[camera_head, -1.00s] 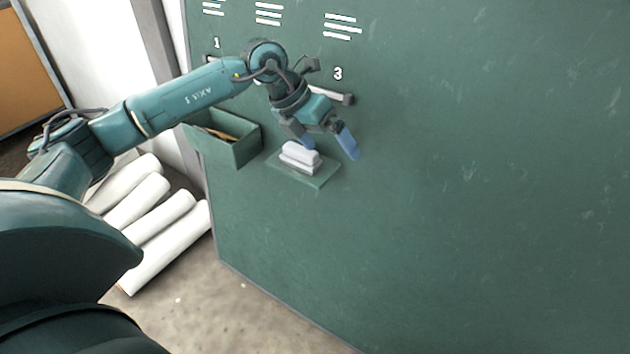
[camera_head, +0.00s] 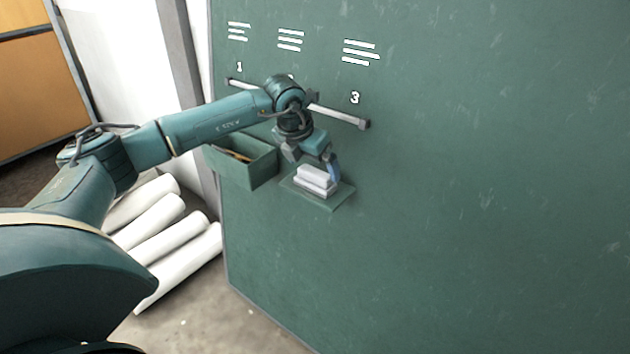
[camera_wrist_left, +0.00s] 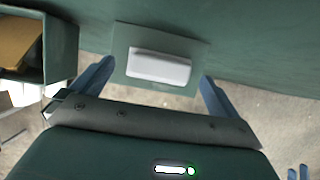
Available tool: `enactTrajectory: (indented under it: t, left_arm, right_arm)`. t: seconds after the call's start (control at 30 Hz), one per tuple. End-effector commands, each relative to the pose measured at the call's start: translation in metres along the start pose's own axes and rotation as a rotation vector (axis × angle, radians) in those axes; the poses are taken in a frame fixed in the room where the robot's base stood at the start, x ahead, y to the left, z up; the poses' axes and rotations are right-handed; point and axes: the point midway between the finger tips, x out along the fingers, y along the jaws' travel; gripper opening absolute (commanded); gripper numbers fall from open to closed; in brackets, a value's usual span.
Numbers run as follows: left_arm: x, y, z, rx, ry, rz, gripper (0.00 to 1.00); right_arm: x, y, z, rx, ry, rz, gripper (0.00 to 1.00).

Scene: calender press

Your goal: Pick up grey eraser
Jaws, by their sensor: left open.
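The grey eraser (camera_head: 316,179) is a pale block on a small green shelf (camera_head: 334,199) fixed to the green board. In the left wrist view the eraser (camera_wrist_left: 160,67) lies across the shelf (camera_wrist_left: 122,40), between my left fingers but farther off. My left gripper (camera_head: 314,166) is open and empty, just above the eraser in the head view. One blue finger shows at the eraser's right side; the other is hidden there. Whether a finger touches it I cannot tell. Two small blue tips (camera_wrist_left: 297,173) at the lower right of the wrist view look like my right gripper.
A green open box (camera_head: 248,166) with brownish contents hangs left of the shelf; it also shows in the wrist view (camera_wrist_left: 58,50). A metal rail (camera_head: 342,117) runs above. White rolls (camera_head: 165,230) lie on the floor. The board to the right is bare.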

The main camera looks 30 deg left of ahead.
Motion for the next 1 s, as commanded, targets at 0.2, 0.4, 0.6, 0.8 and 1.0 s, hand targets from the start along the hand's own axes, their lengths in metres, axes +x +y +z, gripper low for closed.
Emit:
enactTrajectory:
  t: [0.2,0.4,0.6,0.8,1.0]
  left_arm:
    - [0.033,-0.001,-0.003,-0.001,0.003,-0.001,1.0]
    - [0.039,-0.001,-0.003,0.0,0.001,0.0,1.0]
    - [0.038,-0.001,-0.003,0.0,0.001,0.0,0.93]
    - [0.038,-0.001,-0.003,0.0,0.001,0.0,0.77]
    - [0.038,-0.001,-0.003,0.0,0.001,-0.001,0.63]
  right_arm:
    - [0.002,-0.001,0.004,-0.007,-0.004,-0.004,0.36]
    - [0.002,-0.001,0.004,-0.011,-0.005,-0.006,0.36]
    - [0.003,-0.002,0.004,-0.012,-0.005,-0.006,0.36]
    - [0.003,-0.001,0.004,-0.012,-0.005,-0.006,0.36]
    - [0.003,-0.001,0.005,-0.012,-0.006,-0.006,0.36]
